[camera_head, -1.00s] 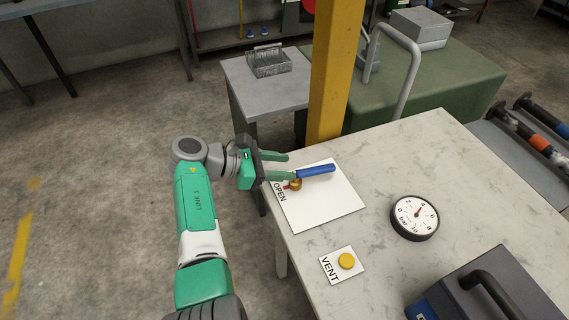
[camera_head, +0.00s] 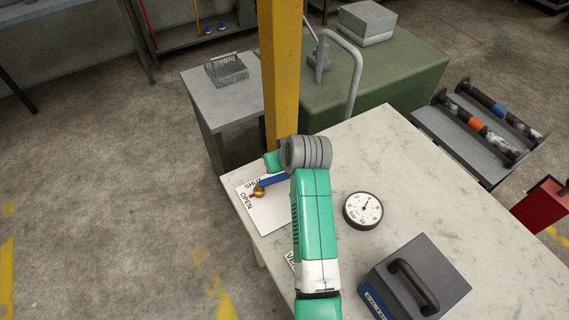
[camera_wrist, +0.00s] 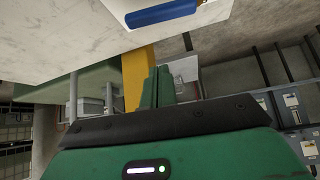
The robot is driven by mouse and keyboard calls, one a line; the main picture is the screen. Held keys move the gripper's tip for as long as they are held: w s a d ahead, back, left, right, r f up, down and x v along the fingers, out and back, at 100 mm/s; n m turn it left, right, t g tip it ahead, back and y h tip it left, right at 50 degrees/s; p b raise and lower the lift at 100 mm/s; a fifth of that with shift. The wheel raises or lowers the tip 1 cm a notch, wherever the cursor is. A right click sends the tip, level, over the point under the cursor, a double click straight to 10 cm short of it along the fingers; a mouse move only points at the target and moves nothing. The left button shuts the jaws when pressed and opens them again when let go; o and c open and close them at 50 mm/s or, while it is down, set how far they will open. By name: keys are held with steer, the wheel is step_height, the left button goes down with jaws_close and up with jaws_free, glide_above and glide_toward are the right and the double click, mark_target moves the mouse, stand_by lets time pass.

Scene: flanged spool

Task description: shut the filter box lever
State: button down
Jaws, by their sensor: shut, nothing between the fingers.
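The lever has a blue handle (camera_head: 274,180) and a brass pivot (camera_head: 258,191). It lies over a white panel (camera_head: 268,221) at the table's left corner. The handle points right and slightly up from the pivot; my wrist hides its far end. The label OPEN (camera_head: 246,201) and part of SHUT (camera_head: 251,184) show left of the pivot. My gripper (camera_wrist: 157,72) is shut and empty, its green fingers together in the wrist view. The blue handle (camera_wrist: 162,13) appears above the fingertips there, apart from them. In the head view my wrist mostly hides the gripper.
A yellow post (camera_head: 279,75) stands just behind the panel. A round gauge (camera_head: 363,210) and a grey case (camera_head: 414,277) are on the table (camera_head: 375,150) to the right. The VENT plate (camera_head: 290,259) is mostly behind my arm. A side table with a wire basket (camera_head: 226,69) stands behind left.

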mark_target(273, 184)
steer(key=b+x, duration=0.4)
steer(key=x, duration=0.6)
steer(key=shift+d+f+b, duration=0.1)
steer(key=shift+b, duration=0.3)
steer(key=shift+s+d+r+p, duration=0.1)
steer(key=shift+s+r+p, duration=0.15)
steer(key=shift+p, duration=0.05)
steer(key=shift+s+d, duration=0.3)
steer(key=shift+s, duration=0.55)
steer(key=shift+s+d, duration=0.3)
steer(key=shift+s, duration=0.55)
steer(key=shift+d, duration=0.1)
